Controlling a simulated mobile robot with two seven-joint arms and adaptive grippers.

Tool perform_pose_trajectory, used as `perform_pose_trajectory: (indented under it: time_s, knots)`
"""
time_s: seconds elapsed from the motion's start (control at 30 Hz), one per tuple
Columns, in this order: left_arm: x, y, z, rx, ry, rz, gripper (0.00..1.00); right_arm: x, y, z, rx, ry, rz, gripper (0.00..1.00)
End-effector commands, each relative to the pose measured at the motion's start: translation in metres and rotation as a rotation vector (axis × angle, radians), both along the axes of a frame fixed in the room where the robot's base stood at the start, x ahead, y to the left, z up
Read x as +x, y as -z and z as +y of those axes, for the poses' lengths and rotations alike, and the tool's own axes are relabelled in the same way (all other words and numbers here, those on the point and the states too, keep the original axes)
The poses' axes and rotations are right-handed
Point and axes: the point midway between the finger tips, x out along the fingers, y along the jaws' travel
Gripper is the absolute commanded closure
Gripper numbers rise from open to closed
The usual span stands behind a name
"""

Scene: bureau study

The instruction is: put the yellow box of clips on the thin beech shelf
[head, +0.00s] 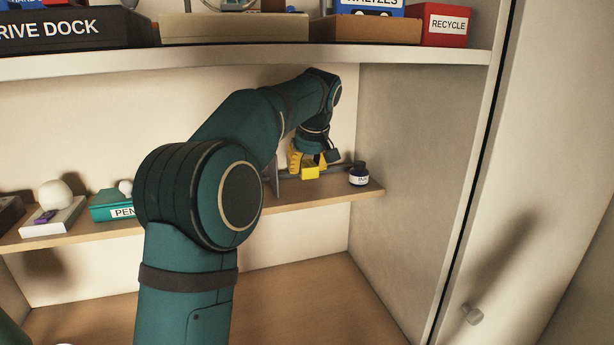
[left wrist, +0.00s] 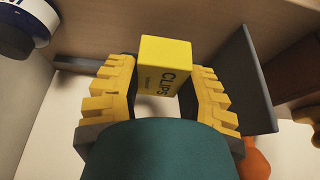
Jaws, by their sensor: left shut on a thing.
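The yellow box of clips (head: 311,173) is at the right part of the thin beech shelf (head: 335,193). My left gripper (head: 311,158) reaches in from above and is shut on it. In the left wrist view the box (left wrist: 165,65), lettered CLIPS, sits between the two yellow fingers of the gripper (left wrist: 163,88). The wooden shelf surface (left wrist: 150,18) shows behind it. I cannot tell whether the box touches the shelf. My right gripper is not in view.
A dark ink bottle (head: 359,174) stands right of the box. A grey upright plate (head: 273,176) stands close on its left. The loaded upper shelf (head: 420,57) hangs above.

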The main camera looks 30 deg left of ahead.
Motion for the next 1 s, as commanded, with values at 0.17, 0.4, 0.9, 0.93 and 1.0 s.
perform_pose_trajectory:
  time_s: [0.17, 0.4, 0.9, 0.93, 1.0]
  knots:
    - [0.000, 0.018, 0.000, -0.001, 0.001, 0.001, 0.96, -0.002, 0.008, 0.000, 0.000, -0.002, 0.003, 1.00]
    - [0.000, 0.036, 0.000, 0.000, 0.001, 0.000, 0.96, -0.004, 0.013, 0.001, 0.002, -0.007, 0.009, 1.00]
    - [0.000, 0.038, 0.000, 0.000, 0.001, 0.000, 0.33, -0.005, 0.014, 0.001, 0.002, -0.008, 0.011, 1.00]
    - [0.000, 0.038, 0.000, 0.000, 0.001, 0.000, 0.33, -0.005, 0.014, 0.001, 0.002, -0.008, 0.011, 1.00]
    - [0.000, 0.038, 0.000, 0.000, 0.000, 0.000, 0.33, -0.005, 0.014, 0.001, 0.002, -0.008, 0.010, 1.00]
